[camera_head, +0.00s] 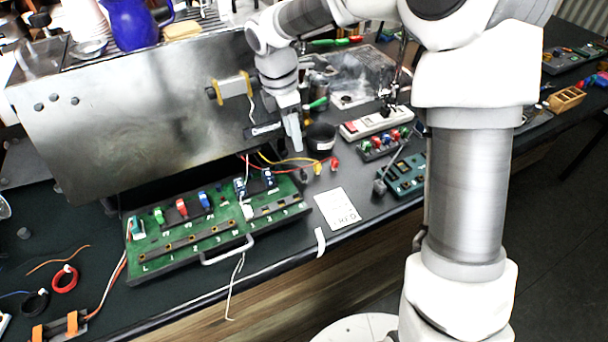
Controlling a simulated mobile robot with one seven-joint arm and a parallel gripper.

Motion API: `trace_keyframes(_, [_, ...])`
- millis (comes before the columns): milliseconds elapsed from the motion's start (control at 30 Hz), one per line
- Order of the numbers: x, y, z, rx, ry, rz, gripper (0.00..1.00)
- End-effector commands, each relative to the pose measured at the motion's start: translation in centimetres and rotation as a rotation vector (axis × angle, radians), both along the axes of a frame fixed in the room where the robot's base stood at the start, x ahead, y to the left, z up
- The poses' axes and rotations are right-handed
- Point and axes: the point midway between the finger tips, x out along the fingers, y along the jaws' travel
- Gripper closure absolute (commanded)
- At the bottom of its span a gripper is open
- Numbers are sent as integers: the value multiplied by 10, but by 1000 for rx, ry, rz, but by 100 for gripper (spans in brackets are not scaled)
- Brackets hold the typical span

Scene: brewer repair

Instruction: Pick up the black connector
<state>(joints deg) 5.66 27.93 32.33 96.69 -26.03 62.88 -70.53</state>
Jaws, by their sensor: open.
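Wire-end connectors lie on the dark bench right of the green board. A yellow connector (318,168) and a red connector (335,163) are clear. A small dark piece (303,176) just left of the yellow one looks like the black connector, but it is too small to be certain. My gripper (281,134) is above and slightly left of these, in front of the metal machine's right end. Its fingers are apart and nothing shows between them.
A green terminal board (165,262) with a handle lies in front of the metal machine (130,110). A black cup (320,136) stands right of my gripper. A white card (337,208) lies near the front edge. A power strip (375,123) is to the right.

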Motion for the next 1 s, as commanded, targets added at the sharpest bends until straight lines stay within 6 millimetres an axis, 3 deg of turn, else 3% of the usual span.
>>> trace_keyframes(100, [0,-4,-28,0,4,-1,45])
trace_keyframes(300, [2,-10,-63,-1,2,-1,45])
trace_keyframes(633, [4,-14,-84,0,1,-2,45])
trace_keyframes(900, [6,-21,-121,-1,1,-1,45])
trace_keyframes(1000, [7,-22,-125,-1,-2,-2,45])
